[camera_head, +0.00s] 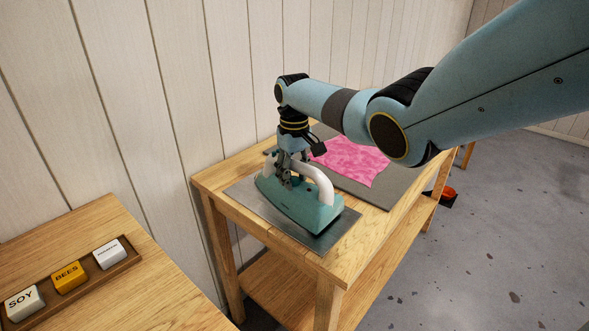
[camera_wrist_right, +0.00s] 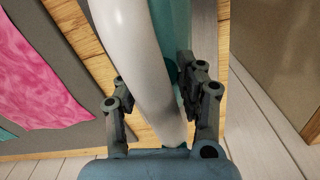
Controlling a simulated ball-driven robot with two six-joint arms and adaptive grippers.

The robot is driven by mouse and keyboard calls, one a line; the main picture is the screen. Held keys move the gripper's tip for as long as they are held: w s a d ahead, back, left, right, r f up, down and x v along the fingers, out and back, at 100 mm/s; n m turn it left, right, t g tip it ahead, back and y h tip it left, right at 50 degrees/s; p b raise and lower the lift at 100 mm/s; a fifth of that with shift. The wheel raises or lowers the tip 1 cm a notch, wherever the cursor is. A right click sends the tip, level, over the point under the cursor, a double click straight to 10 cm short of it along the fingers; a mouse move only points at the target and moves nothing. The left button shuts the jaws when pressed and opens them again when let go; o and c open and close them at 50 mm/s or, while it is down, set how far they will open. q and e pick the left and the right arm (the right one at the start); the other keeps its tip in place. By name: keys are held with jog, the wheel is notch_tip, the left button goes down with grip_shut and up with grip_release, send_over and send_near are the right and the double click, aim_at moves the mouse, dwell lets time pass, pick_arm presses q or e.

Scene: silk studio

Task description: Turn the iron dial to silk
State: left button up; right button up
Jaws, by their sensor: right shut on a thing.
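The iron (camera_head: 302,206) stands on a grey metal plate (camera_head: 347,236) on the wooden table. It has a teal body and a white arched handle (camera_head: 322,184). My right gripper (camera_head: 284,182) reaches down at the handle's far end. In the right wrist view, its dark fingers (camera_wrist_right: 158,88) straddle the white handle (camera_wrist_right: 125,45). A small dark teal knob, seemingly the dial (camera_wrist_right: 172,75), shows beside the handle against the right finger. The handle hides most of it, and its setting marks cannot be read. My left gripper is not in view.
A pink cloth (camera_head: 350,160) lies on a grey mat (camera_head: 378,192) behind the iron. A nearer wooden table (camera_head: 150,290) at lower left holds a tray (camera_head: 93,281) with blocks, including a white one marked SOY (camera_head: 22,303) and a yellow one marked BEES (camera_head: 69,277). A plank wall borders the left.

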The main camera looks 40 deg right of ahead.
dwell(0.3)
jog(key=o, duration=1.1)
notch_tip(320, 180, up, 12)
